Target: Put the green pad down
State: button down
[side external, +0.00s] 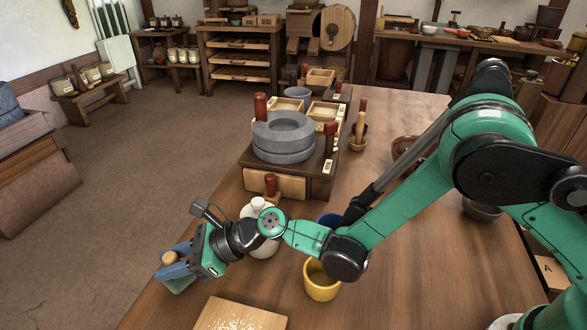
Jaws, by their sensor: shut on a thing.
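My gripper (172,268) is at the lower left, by the wooden table's left edge. Its blue-grey jaws are shut on the green pad (180,286), which shows as a green patch below them. A round wooden knob (169,257) stands up between the jaws and seems to belong to the pad. The jaws hide much of the pad. I cannot tell whether it touches the table (395,285).
A pale board (240,314) with white grains lies at the front. A white bottle (262,243) stands behind my wrist, and a yellow cup (321,281) right of it. The stone quern (284,137) on its wooden base stands farther back. Some bare table lies between gripper and board.

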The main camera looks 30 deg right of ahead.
jog(key=shift+f, duration=0.55)
jog(key=c, duration=0.5)
grip_release()
jog(key=shift+c, duration=0.2)
